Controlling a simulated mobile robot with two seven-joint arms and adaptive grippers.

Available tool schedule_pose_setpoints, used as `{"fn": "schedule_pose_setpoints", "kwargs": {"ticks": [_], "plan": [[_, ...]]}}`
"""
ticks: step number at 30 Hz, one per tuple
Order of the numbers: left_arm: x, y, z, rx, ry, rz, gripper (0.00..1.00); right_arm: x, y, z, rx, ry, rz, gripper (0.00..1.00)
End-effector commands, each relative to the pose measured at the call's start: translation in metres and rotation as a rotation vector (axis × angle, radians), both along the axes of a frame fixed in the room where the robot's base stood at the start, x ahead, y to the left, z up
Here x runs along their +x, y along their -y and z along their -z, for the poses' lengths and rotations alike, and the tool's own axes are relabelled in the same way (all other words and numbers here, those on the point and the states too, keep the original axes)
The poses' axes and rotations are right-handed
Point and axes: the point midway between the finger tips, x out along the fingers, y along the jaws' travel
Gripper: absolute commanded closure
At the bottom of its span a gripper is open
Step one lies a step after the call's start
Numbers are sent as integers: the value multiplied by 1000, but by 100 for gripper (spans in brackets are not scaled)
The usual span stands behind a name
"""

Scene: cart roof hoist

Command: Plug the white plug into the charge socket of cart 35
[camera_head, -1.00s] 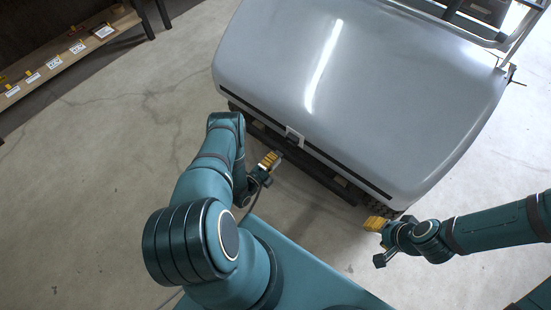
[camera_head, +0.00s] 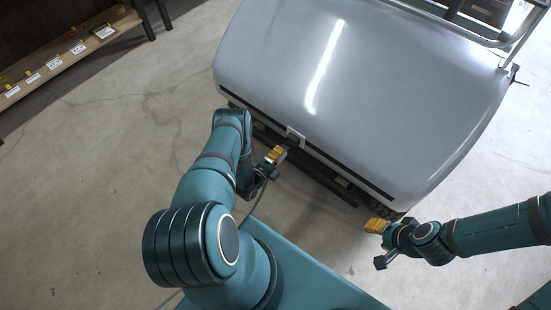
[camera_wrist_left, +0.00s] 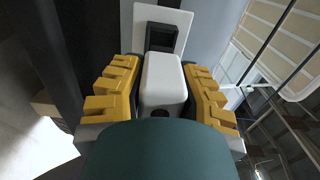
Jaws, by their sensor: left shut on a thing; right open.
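The white plug (camera_wrist_left: 164,84) shows in the left wrist view between the yellow fingers of my left gripper (camera_wrist_left: 162,92), which is shut on it. Beyond the plug is the dark charge socket (camera_wrist_left: 164,37) on a white plate, and the plug is lined up just in front of it; I cannot tell whether they touch. In the head view my left gripper (camera_head: 276,155) is close to the socket plate (camera_head: 295,137) on the front of the grey cart (camera_head: 380,75). My right gripper (camera_head: 376,226) is open and empty near the cart's right front corner. No cart number is readable.
A wooden shelf (camera_head: 60,62) with small labels stands at the upper left. A grey cable (camera_head: 252,208) hangs below my left gripper. Bare concrete floor (camera_head: 110,160) lies open to the left of the cart.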

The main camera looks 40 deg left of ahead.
Motion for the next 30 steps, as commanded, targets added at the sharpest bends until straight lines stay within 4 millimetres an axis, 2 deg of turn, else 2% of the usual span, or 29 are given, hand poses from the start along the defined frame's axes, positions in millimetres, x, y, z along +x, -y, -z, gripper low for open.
{"fn": "schedule_pose_setpoints", "kwargs": {"ticks": [3,9,30], "plan": [[11,1,0,1,2,2,100,1,0,5,0,2,1,53],[18,2,0,-1,1,1,100,1,0,7,0,3,1,53],[18,2,0,-1,0,0,100,1,0,7,0,3,1,53]]}}
